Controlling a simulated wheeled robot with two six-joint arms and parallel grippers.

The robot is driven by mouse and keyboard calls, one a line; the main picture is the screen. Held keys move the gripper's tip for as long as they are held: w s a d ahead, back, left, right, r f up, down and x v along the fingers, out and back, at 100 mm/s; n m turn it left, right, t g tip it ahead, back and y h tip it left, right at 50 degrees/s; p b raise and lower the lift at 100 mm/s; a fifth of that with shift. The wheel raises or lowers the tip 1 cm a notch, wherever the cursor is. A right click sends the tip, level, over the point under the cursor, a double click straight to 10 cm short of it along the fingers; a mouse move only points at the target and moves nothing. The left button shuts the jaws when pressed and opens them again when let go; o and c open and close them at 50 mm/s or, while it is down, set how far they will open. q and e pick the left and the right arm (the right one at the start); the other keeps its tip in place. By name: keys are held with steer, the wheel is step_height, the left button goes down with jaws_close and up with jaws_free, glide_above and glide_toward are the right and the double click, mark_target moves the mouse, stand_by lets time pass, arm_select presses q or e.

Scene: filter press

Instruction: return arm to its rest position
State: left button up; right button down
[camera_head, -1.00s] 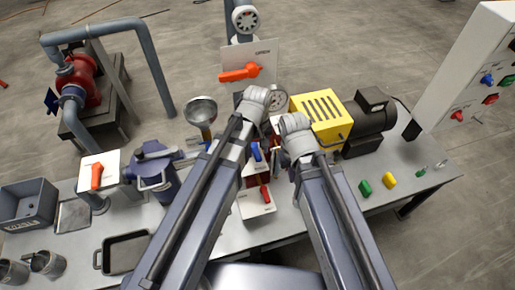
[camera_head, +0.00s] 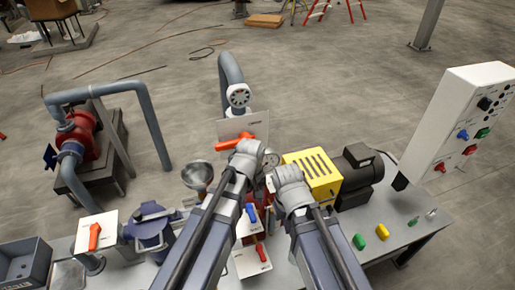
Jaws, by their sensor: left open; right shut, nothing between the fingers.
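My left arm (camera_head: 205,232) rises from the bottom of the head view to a grey joint in front of the upper white panel. My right arm (camera_head: 326,250) rises beside it to a grey joint left of the yellow guard. The two joints are close together with a narrow gap. The fingers of both grippers are hidden behind the joints and links, so I see neither jaw. The arms cover part of the machinery in the middle of the bench.
The upper panel carries an orange lever (camera_head: 237,142). A yellow slotted guard (camera_head: 315,176) and a black motor (camera_head: 360,178) stand right. A metal funnel (camera_head: 197,174) and blue valve body (camera_head: 150,230) stand left. A white control cabinet (camera_head: 462,125) is far right. Floor behind is open.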

arm_select(q)
steer(key=s+f+m+y+b, duration=0.1)
steer(key=s+f+m+b, duration=0.7)
steer(key=s, duration=0.1)
steer(key=shift+f+m+b, duration=0.25)
steer(key=shift+m+b, duration=0.05)
stand_by(0.6)
